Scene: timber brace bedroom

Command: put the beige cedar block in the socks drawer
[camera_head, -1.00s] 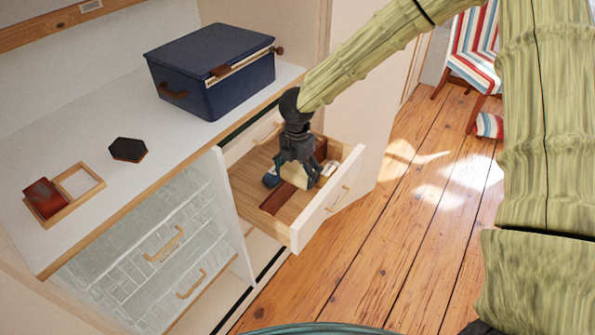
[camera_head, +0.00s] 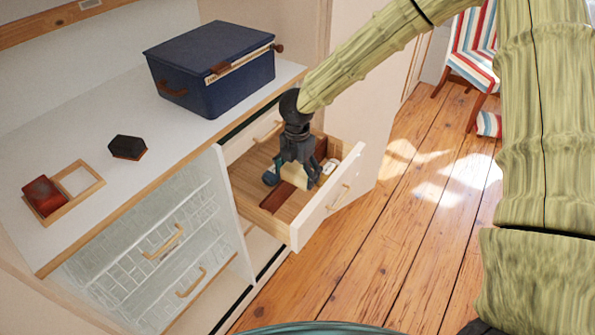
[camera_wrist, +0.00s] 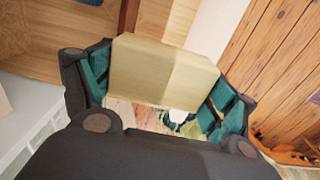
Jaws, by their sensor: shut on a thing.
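The beige cedar block (camera_wrist: 160,70) is held between the teal-padded fingers of my gripper (camera_wrist: 160,85) in the wrist view. In the head view my gripper (camera_head: 298,178) points down inside the open wooden drawer (camera_head: 252,188), and the block (camera_head: 297,178) shows as a small pale patch between the fingers. The gripper is shut on the block. Whether the block touches the drawer floor is hard to tell. A dark red-brown divider runs across the drawer. Small pale and grey items (camera_head: 330,168) lie at its right side.
A navy lidded box (camera_head: 215,75), a dark hexagonal block (camera_head: 128,147) and a wooden frame with a red-brown piece (camera_head: 62,193) stand on the white top. Closed drawers (camera_head: 150,255) sit left of the open one. A striped chair (camera_head: 473,50) stands on the open floor behind.

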